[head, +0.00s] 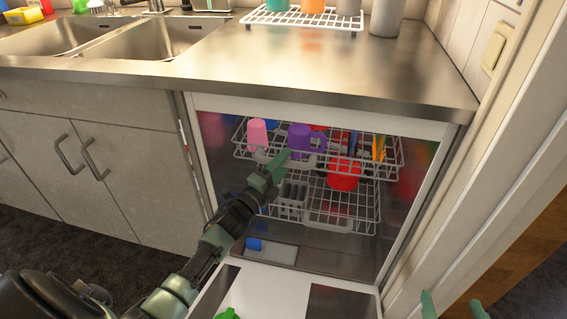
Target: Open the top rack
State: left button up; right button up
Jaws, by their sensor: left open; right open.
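The dishwasher stands open under the steel counter. Its top rack (393,170) is white wire and sits inside the dishwasher, with a pale handle (304,164) along its front. It holds a pink cup (257,133), a purple mug (299,137) and orange and red items. My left gripper (276,163) is open in front of the top rack, at the left part of the handle and partly covering it. I cannot tell whether it touches the handle. My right gripper (452,307) is open and empty at the bottom right edge, away from the rack.
The lower rack (345,217), with a grey basket (292,198), is below. A red round item (343,175) shows between the racks' fronts. The lowered door (285,291) extends forward, with a green item (228,314) on it. A door frame (478,170) stands close on the right.

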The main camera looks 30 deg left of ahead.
pick_arm(q)
grip_shut()
dwell(1.3)
